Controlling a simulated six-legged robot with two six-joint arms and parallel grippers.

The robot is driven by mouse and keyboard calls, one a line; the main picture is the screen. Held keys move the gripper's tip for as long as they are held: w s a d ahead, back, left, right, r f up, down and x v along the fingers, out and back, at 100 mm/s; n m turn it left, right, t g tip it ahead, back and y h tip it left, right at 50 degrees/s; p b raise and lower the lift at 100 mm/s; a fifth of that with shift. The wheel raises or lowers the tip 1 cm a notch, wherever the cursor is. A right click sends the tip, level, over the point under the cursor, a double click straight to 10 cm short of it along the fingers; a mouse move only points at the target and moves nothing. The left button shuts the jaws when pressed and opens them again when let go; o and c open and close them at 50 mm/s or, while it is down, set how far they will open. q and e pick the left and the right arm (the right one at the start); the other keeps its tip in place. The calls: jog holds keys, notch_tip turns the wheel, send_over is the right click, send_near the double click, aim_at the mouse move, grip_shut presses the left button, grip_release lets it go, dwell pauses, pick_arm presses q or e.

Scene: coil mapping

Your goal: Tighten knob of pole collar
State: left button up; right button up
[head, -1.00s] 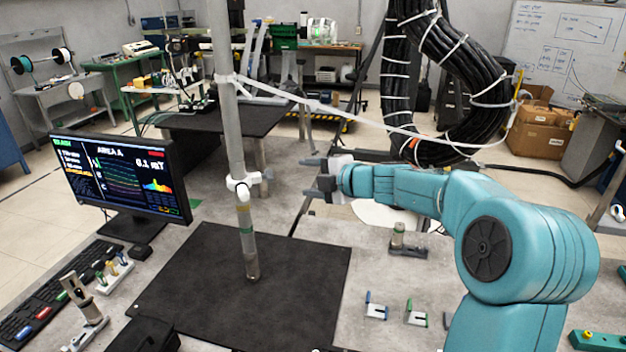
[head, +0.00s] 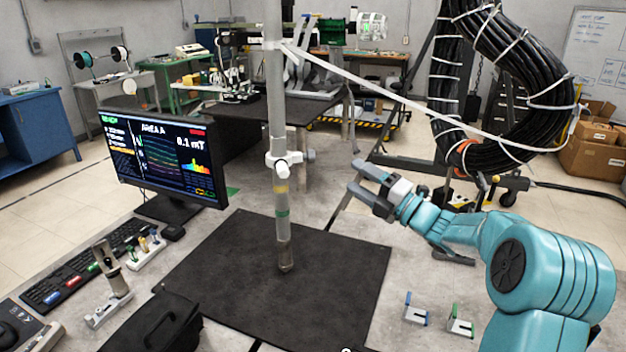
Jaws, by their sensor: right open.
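A grey pole (head: 276,110) stands upright over the black mat, with yellow and green bands low on it. A white collar (head: 279,162) sits around the pole at mid-height. My left gripper is not in view.
The black mat (head: 330,285) lies under the pole. A monitor (head: 165,160) and keyboard (head: 85,265) are at left. A white strap (head: 390,95) runs from the pole to the thick black cable bundle (head: 455,60). Small blue (head: 415,308) and green (head: 460,322) holders stand at front right.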

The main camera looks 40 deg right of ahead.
aim_at(311, 156)
jog(key=shift+m+h, duration=0.3)
jog(key=shift+h, duration=0.1)
jog(key=p+x, duration=0.2)
jog(key=x, duration=0.3)
jog(key=f+p+x, duration=0.1)
jog(key=p+x, duration=0.1)
jog(key=x, duration=0.2)
jog(key=f+p+x, duration=0.1)
jog(key=p+x, duration=0.1)
jog(key=x, duration=0.3)
jog(key=shift+w+d+f, duration=0.1)
jog(key=shift+w+d, duration=0.15)
jog(key=shift+w, duration=0.3)
jog(key=shift+w+a, duration=0.1)
jog(key=shift+w, duration=0.05)
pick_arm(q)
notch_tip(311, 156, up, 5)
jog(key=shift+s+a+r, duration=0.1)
pick_arm(e)
jog(key=c, duration=1)
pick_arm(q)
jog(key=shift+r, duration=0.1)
pick_arm(e)
jog(key=shift+o, duration=0.2)
